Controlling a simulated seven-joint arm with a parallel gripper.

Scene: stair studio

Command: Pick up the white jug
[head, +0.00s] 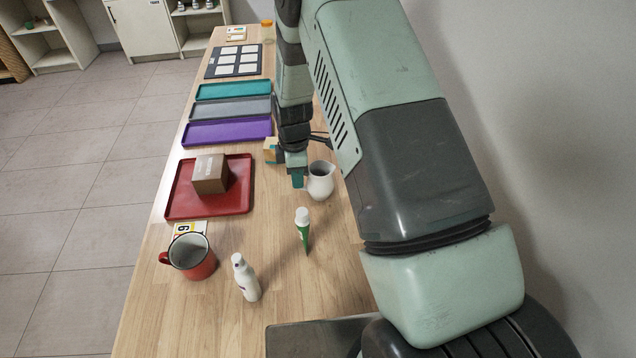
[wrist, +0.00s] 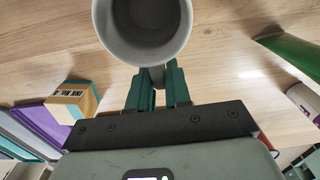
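The white jug (head: 321,181) stands upright on the wooden table, right of the red tray. In the wrist view its round open mouth (wrist: 143,58) fills the top middle. My gripper (head: 296,180) is low beside the jug's left side, pointing down. In the wrist view my gripper's two teal fingers (wrist: 158,78) reach to the jug's near side, where its handle seems to be. A narrow gap shows between the fingers, with a pale part of the jug at their tips. I cannot tell whether they press on it.
A small box (head: 270,150) stands just behind my gripper. A green-and-white tube (head: 303,232) stands in front of the jug. A white bottle (head: 246,278), a red mug (head: 191,257) and a red tray (head: 246,190) with a brown box (head: 210,174) are nearer or to the left.

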